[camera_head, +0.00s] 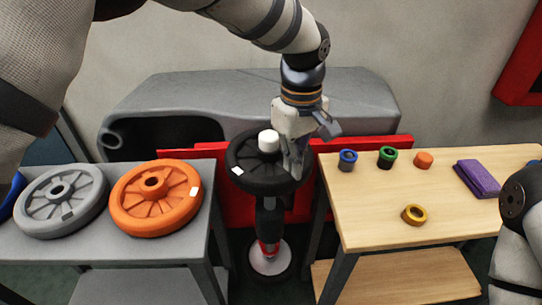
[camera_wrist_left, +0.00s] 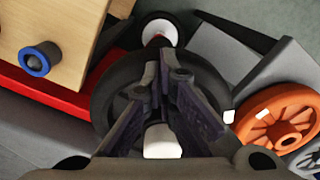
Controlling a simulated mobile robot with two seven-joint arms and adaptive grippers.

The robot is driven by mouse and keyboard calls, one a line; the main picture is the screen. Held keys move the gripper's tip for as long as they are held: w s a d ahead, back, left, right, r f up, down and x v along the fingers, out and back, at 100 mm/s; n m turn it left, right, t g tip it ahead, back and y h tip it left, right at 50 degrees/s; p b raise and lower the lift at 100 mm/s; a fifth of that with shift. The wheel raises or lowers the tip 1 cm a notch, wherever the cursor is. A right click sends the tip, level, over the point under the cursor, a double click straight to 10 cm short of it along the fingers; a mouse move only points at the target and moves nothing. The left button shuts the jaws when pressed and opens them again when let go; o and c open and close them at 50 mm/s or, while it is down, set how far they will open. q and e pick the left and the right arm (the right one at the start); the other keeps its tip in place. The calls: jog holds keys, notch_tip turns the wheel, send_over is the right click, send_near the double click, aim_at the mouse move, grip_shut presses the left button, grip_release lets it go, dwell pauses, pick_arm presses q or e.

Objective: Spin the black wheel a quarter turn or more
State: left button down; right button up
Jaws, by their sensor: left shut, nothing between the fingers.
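The black wheel (camera_head: 247,178) lies flat on a dark upright post between the two tables, with a white cap (camera_head: 268,141) at its middle and a small white mark (camera_head: 238,170) on its left side. My left gripper (camera_head: 294,172) is shut and empty, pointing down at the right part of the wheel. I cannot tell whether its fingertips touch the wheel. In the left wrist view the black wheel (camera_wrist_left: 113,82) is partly hidden behind the fingers. My right gripper is not in view; only part of my right arm shows at the right edge.
A grey wheel (camera_head: 38,205) and an orange wheel (camera_head: 130,212) lie on the grey table (camera_head: 192,238) at left. A red beam (camera_head: 372,145) runs behind.

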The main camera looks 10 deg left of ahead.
pick_arm(q)
notch_tip(320, 180, up, 6)
jog(key=shift+r+p, duration=0.25)
jog(key=shift+p, duration=0.2)
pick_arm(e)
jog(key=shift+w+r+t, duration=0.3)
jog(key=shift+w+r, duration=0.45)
pick_arm(q)
jog(key=shift+f, duration=0.1)
